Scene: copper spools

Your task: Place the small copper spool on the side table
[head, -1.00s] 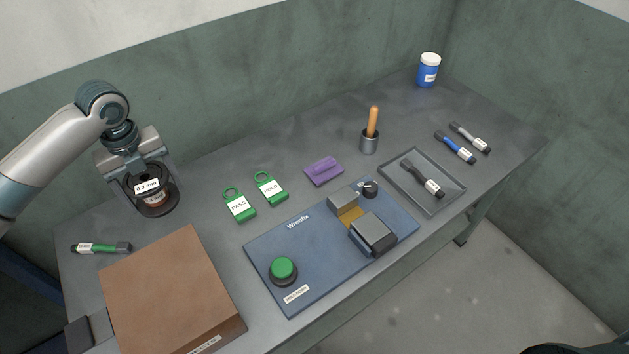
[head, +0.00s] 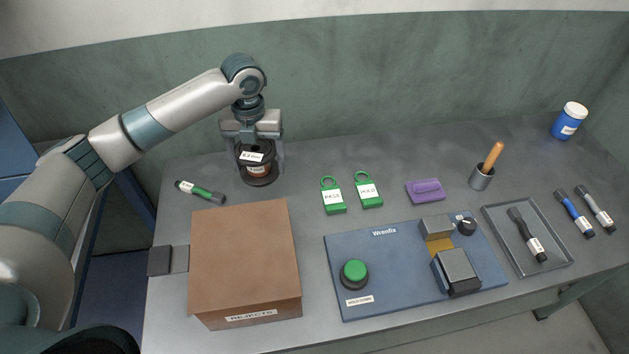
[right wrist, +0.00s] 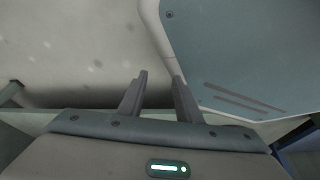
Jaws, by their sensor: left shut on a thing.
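The small copper spool (head: 258,169) has dark flanges, a copper winding and a white label on top. It is upright at the back left of the grey workbench in the head view. My left gripper (head: 257,160) points down over it and is shut on it, with a finger on each side. I cannot tell whether the spool's base touches the bench. My right gripper (right wrist: 158,98) shows only in the right wrist view, its two fingers apart with nothing between them. I cannot make out a separate side table in either view.
A brown rejects box (head: 243,262) stands in front of the spool, and a green marker (head: 201,192) lies left of it. Green tags (head: 333,196), a purple block (head: 426,191) and a blue fixture board (head: 400,262) lie to the right. A grey tray (head: 549,255) holds a dark marker.

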